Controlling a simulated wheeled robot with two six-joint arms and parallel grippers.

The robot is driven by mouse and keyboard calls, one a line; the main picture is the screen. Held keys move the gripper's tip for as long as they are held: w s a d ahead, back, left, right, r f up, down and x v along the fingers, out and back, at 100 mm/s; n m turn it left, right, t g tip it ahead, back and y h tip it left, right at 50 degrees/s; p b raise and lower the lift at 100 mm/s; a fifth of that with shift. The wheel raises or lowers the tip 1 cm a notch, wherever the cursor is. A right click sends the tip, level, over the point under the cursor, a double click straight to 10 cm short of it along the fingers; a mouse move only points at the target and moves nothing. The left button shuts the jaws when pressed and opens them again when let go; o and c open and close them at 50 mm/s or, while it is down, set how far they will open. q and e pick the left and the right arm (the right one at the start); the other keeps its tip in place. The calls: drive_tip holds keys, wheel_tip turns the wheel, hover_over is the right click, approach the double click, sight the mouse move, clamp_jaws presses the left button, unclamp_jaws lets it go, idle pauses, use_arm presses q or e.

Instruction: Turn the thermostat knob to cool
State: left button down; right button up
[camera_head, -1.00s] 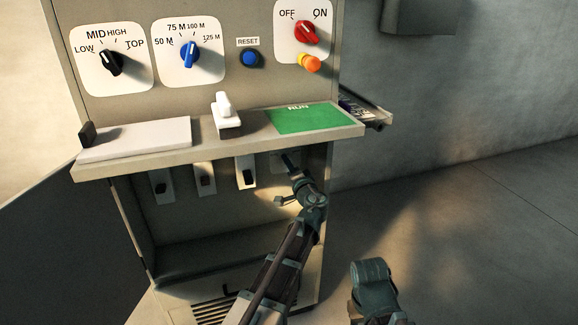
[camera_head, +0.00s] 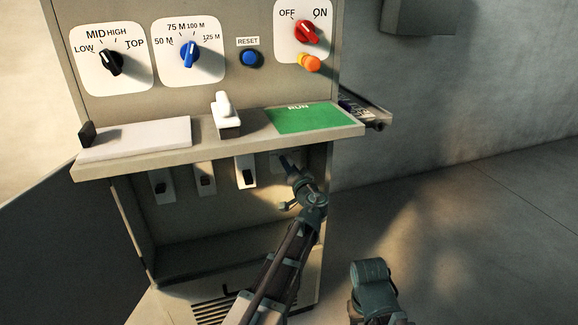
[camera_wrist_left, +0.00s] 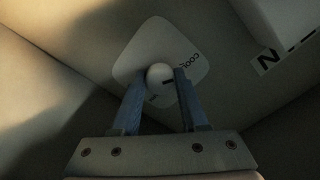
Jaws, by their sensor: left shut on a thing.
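The thermostat knob (camera_wrist_left: 159,75) is small, round and white, with a short dark mark on its face. It sits on a pale rounded plate (camera_wrist_left: 146,47) with the word COOL at its right side; other lettering low on the plate is partly hidden. My left gripper (camera_wrist_left: 158,82) is shut on the knob, one finger at each side. In the head view my left gripper (camera_head: 287,163) reaches under the console shelf (camera_head: 230,147), at the right end of the lower panel. The knob is too dark and covered to make out there.
Several white switches, one of them a switch (camera_head: 245,172), line the panel left of my gripper. Above the shelf are a black knob (camera_head: 111,62), a blue knob (camera_head: 189,54) and a red knob (camera_head: 306,33). An open door (camera_head: 105,235) stands at left. The floor at right is clear.

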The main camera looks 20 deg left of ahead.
use_arm(q)
drive_tip(key=shift+c, duration=2.1)
unclamp_jaws()
drive_tip(key=v, duration=1.4)
